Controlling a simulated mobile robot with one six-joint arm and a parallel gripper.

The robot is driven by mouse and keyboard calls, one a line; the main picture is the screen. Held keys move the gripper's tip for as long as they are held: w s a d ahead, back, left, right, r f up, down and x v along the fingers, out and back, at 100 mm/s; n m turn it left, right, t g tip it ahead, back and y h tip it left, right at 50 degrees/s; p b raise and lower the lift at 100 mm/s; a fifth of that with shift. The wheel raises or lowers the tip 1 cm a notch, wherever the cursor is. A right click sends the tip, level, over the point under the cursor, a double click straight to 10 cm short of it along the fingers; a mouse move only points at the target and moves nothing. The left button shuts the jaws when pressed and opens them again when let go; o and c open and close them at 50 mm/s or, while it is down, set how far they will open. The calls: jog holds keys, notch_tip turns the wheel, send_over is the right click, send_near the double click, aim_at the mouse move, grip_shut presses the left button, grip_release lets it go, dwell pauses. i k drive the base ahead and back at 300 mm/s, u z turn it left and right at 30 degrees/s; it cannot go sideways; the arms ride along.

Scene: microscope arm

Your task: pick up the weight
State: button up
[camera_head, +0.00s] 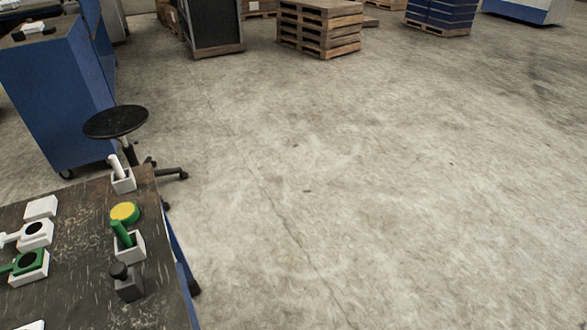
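A dark grey block with a black rounded knob on top (127,285) stands upright near the right edge of the workbench (75,285). It looks most like the weight, but I cannot be sure. Just behind it is a white square holder (131,248) with a tilted green handle (121,233) in it. A yellow disc with a green rim (124,212) lies beyond that. My gripper is not in view, so its state does not show.
A white holder with a peg (122,183) stands at the bench's far corner. White and green parts with dark round openings (35,234) sit at left. A black stool (116,122) and blue cabinet (62,95) stand behind. The concrete floor (380,190) at right is clear.

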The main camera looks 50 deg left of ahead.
aim_at(128, 284)
jog(key=i, duration=0.7)
jog(key=u, duration=2.65)
jog(key=i, duration=2.4)
jog(key=u, duration=3.35)
